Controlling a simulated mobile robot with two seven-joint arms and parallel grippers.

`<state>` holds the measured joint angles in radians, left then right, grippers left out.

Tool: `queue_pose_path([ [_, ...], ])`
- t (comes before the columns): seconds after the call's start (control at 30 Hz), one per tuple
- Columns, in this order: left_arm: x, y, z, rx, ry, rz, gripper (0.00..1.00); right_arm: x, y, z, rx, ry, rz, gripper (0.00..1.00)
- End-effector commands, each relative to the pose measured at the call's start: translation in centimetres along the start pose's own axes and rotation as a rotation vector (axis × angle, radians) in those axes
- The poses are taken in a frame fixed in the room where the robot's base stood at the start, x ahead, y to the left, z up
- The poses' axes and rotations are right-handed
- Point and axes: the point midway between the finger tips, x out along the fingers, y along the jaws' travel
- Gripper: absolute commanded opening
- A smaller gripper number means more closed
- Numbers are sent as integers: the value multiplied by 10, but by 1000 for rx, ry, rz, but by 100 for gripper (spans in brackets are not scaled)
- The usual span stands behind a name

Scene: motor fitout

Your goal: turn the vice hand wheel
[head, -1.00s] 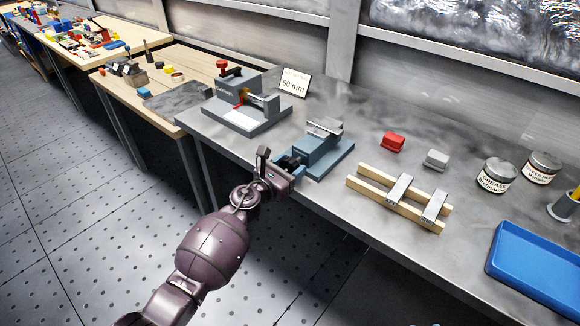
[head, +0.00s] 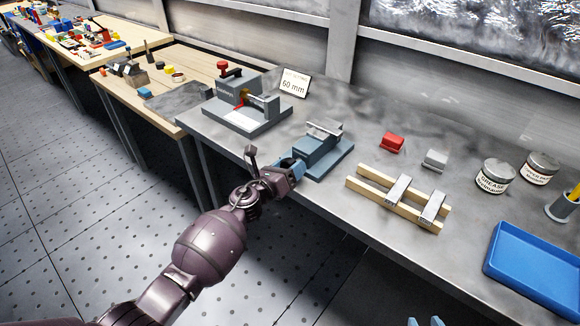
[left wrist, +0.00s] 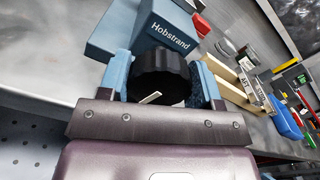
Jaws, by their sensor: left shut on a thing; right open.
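The blue vice (head: 322,152) stands near the front edge of the grey bench, and its body reads "Hobstrand" in the left wrist view (left wrist: 172,33). The vice's black ribbed hand wheel (left wrist: 160,72) has a white mark and sits between the blue fingers of my left gripper (head: 286,166). The gripper is shut on the wheel at the bench's front edge. In the head view it mostly hides the wheel. My right gripper (head: 426,321) shows only as blue fingertips at the bottom edge, apart and empty.
Left of the vice is a grey fixture (head: 245,110) with a red knob, beside a "60 mm" sign (head: 295,83). To the right are wooden rails (head: 372,190) bearing metal blocks, a red block (head: 391,142), a grey block (head: 435,160), tins (head: 494,176) and a blue tray (head: 535,265).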

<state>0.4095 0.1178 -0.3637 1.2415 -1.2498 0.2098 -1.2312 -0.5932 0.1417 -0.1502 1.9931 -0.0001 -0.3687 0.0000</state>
Motion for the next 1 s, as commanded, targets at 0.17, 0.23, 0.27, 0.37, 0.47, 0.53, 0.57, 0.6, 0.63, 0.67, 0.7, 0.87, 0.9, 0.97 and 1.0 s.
queue_pose_path([
  [0.17, 0, 1, -1, -77, 2, 0, 35, -3, 0, 3, 1, -8, 1, 43],
  [0.23, 0, 1, -1, -96, 2, 0, 35, -4, 1, 5, 2, -12, 2, 43],
  [0.27, 0, 1, -1, -102, 2, 0, 35, -5, 1, 6, 2, -14, 2, 43],
  [0.37, 0, 1, -1, -118, 2, 1, 35, -6, 1, 8, 3, -20, 3, 43],
  [0.47, 0, 1, -1, -125, 2, 1, 35, -6, 1, 9, 3, -22, 3, 43],
  [0.53, 0, 1, -1, -127, 2, 1, 35, -6, 1, 9, 3, -21, 3, 43],
  [0.57, 0, 1, -1, -127, 2, 1, 35, -6, 1, 9, 2, -21, 3, 43],
  [0.6, 0, 1, -1, -126, 2, 1, 35, -5, 1, 9, 2, -20, 3, 43],
  [0.63, -1, 1, -1, -126, 2, 1, 35, -5, 1, 8, 2, -19, 3, 43],
  [0.67, 0, 1, -1, -126, 2, 1, 35, -5, 1, 8, 2, -18, 2, 43],
  [0.7, -1, 1, -1, -126, 2, 1, 35, -4, 1, 7, 2, -17, 2, 43],
  [0.87, -1, 1, -1, -125, 2, 1, 71, -2, 0, 3, 1, -9, 1, 43],
  [0.9, 0, 1, -1, -125, 2, 1, 77, -1, 0, 2, 0, -6, 1, 43],
  [0.97, 0, 1, -1, -125, 1, 1, 84, 0, 0, 0, 0, -3, 0, 43],
  [1.0, 0, 1, -1, -125, 1, 1, 84, 0, 0, -1, 0, -1, 0, 43],
])
